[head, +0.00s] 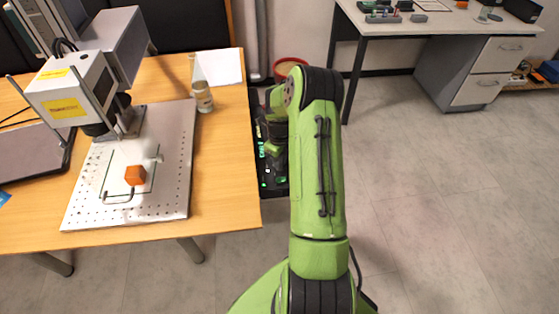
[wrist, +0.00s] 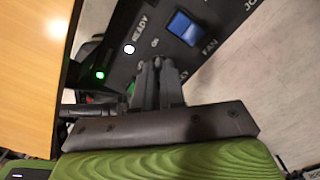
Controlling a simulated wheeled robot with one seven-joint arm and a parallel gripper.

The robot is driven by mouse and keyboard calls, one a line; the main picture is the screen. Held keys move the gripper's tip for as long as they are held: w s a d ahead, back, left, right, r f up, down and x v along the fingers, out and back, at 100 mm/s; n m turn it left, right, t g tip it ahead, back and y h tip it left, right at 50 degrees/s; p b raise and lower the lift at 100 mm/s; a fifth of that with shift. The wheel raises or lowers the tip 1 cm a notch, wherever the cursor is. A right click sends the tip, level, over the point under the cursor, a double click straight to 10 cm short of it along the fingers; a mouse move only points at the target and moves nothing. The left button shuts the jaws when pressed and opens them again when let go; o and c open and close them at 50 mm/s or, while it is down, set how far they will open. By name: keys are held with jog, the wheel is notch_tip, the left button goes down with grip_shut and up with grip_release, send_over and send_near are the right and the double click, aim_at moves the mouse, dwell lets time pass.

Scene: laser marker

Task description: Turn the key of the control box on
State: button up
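The control box (head: 268,184) is a black panel low beside the wooden table in the head view, partly behind my arm. In the wrist view its dark face (wrist: 118,68) shows white lettering, including READY and FAN, a blue switch (wrist: 187,27), a white round light (wrist: 129,49) and a green light (wrist: 100,75). The key cannot be made out; my fingers cover part of the panel. My gripper (wrist: 159,64) points at the panel, below and left of the blue switch, with its fingers close together. Contact with the panel or a key between the fingertips cannot be seen.
The wooden table (head: 225,150) stands left of the box, its edge close to my gripper. It carries a laser marker (head: 70,95), a perforated plate (head: 178,170), an orange cube (head: 135,175) and a bottle (head: 204,98). Open floor (head: 440,200) lies to the right.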

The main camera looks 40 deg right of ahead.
jog(key=o, duration=0.4)
notch_tip(320, 180, up, 16)
jog(key=p, duration=0.4)
jog(key=shift+f, duration=0.15)
